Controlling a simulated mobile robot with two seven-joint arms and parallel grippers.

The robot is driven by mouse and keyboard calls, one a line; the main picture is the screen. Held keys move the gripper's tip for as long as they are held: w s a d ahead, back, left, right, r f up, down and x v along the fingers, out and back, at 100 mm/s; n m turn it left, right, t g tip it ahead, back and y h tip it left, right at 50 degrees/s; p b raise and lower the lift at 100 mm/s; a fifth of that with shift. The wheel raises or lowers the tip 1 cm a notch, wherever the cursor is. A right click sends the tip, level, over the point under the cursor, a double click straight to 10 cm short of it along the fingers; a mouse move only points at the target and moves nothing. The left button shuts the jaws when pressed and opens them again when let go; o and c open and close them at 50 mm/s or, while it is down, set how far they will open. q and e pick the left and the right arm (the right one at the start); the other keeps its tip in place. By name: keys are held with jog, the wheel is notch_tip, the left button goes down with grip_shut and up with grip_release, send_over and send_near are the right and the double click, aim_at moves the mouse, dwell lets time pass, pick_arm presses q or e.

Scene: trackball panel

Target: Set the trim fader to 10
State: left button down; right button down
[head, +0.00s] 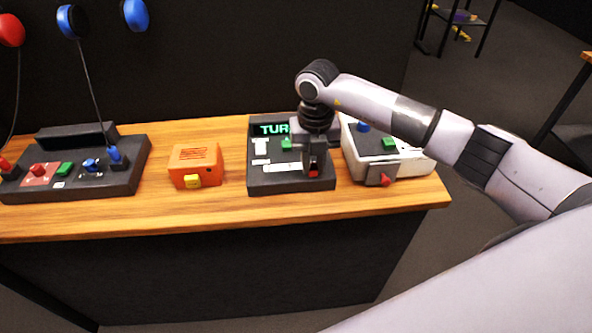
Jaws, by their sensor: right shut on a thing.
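A dark panel (260,182) with a lit screen (270,129) stands on the wooden bench, right of centre. A pale horizontal strip (282,168) runs along the panel's front part. I cannot read any scale or trim label. My left gripper is out of view.
A white box (405,162) with blue, green and red controls stands close right of the panel. An orange box (195,160) stands to the left. A dark console (118,180) with several coloured controls is at far left. Bare wood (232,170) lies between the boxes.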

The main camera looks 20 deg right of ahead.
aim_at(316, 166)
jog(key=shift+s+d, duration=0.1)
jog(key=shift+d, duration=0.15)
jog(key=c, duration=1)
grip_release()
jog(key=shift+d, duration=0.1)
jog(key=shift+o, duration=0.2)
jog(key=shift+r, duration=0.3)
notch_tip(316, 166, up, 7)
jog(key=shift+f+b, duration=0.2)
jog(key=shift+b, duration=0.2)
